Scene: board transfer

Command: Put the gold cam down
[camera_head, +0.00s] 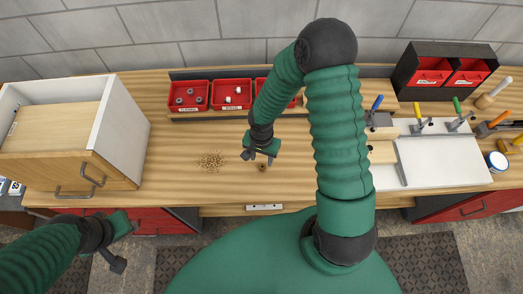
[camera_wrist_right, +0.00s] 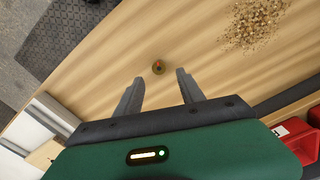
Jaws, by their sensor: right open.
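A small brownish-gold round piece, seemingly the gold cam (camera_head: 262,167), lies on the wooden bench top near its front edge. It also shows in the right wrist view (camera_wrist_right: 158,67), with a reddish tint, just beyond the fingertips and between their lines. My right gripper (camera_head: 259,160) is open and empty, close above and behind the piece. Its two spread fingers show in the right wrist view (camera_wrist_right: 160,76), with a clear gap and no contact visible. My left gripper (camera_head: 124,245) is at the lower left, in front of the bench; its jaws are unclear.
A heap of shavings (camera_head: 211,161) lies left of the right gripper. Red bins (camera_head: 189,96) stand along the back. A white cabinet with a wooden drawer (camera_head: 125,140) is at left. A white board (camera_head: 440,160) and tools are at right.

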